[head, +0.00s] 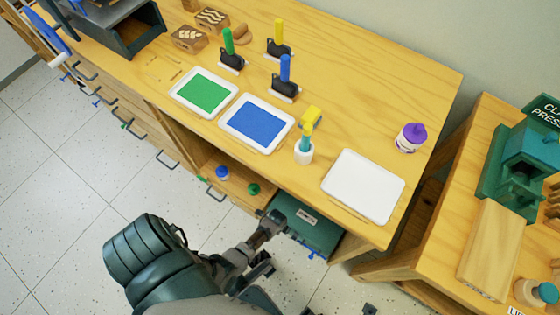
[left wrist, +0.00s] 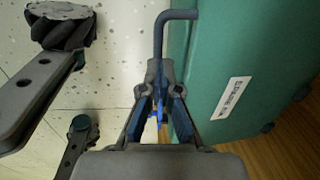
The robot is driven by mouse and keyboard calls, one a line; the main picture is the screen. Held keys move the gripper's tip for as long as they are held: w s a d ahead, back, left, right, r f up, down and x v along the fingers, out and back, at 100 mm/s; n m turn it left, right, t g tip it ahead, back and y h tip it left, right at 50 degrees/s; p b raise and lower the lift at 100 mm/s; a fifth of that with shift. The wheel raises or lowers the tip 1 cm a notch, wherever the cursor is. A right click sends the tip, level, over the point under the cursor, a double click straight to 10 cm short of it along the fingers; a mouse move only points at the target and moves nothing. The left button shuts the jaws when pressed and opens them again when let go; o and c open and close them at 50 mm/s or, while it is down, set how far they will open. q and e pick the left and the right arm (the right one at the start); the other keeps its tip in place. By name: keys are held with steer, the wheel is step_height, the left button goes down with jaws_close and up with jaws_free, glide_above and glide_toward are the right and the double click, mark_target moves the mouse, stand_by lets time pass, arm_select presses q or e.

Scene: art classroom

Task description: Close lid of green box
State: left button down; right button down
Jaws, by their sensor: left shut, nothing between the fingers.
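The green box (head: 318,232) sits low under the front edge of the wooden table. It has a white label and a blue latch-like part (head: 312,254) at its near edge. In the left wrist view its green face (left wrist: 205,50) with the label (left wrist: 232,97) fills the right side. How far its lid is open I cannot tell. My left gripper (head: 272,219) is beside the box's left end, shut and empty. In the left wrist view its fingers (left wrist: 162,108) are left of the green face, with a grey bent rod (left wrist: 160,40) beyond. My right gripper does not show.
The wooden table (head: 340,110) overhangs the box. Paint trays, brush holders and a white tray (head: 362,186) stand on it. Blue and green knob-like items (head: 222,172) lie on the open shelf to the left. The tiled floor (head: 50,200) is clear at left.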

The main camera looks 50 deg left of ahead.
arm_select(q)
steer(key=shift+f, duration=0.2)
steer(key=f, duration=0.1)
steer(key=s+f+t, duration=0.1)
steer(key=f, duration=0.1)
steer(key=shift+f, duration=0.2)
